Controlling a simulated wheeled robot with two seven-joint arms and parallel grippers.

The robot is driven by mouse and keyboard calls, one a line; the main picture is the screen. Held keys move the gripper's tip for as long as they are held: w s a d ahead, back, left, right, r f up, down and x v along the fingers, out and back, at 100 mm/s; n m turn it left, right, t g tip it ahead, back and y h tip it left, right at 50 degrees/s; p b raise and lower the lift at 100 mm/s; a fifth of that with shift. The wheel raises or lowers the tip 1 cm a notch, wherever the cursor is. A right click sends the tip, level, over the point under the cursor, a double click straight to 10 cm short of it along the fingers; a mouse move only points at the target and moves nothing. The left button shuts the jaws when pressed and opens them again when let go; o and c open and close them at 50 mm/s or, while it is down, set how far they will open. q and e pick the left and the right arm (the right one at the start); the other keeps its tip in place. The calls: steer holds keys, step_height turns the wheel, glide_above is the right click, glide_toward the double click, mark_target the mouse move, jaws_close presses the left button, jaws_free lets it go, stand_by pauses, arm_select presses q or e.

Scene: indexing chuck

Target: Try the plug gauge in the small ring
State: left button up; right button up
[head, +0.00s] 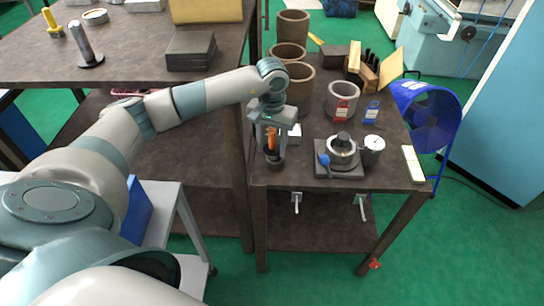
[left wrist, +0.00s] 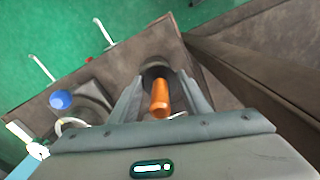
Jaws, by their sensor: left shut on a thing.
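My left gripper (head: 271,132) is shut on the orange handle of the plug gauge (head: 272,140), near the front left of the small dark table. In the left wrist view the orange handle (left wrist: 160,98) stands between the two fingers. A dark round piece (left wrist: 156,70) is at its far end; I cannot tell whether it is the gauge's plug or a ring around it. The indexing chuck (head: 325,171) stands to the right on a dark base, with a blue knob (head: 323,159). A pale ring (head: 343,149) shows on it; I cannot tell whether it is the small ring. My right gripper is out of view.
A dial gauge (head: 373,146) stands right of the chuck. Wooden blocks (head: 365,75) are at the back. A blue fan (head: 428,115) is beyond the right edge.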

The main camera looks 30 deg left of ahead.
mark_target(275, 131)
arm_select(q)
steer(key=shift+w+d+r+p, duration=0.2)
steer(key=shift+r+p, duration=0.15)
steer(key=shift+r, duration=0.6)
steer(key=shift+w+d+r+p, duration=0.15)
steer(key=shift+r+p, duration=0.2)
steer(key=shift+r, duration=0.6)
steer(key=shift+d+r+p, duration=0.2)
steer(key=shift+r+p, duration=0.2)
steer(key=shift+r, duration=0.6)
steer(key=shift+s+r, duration=0.1)
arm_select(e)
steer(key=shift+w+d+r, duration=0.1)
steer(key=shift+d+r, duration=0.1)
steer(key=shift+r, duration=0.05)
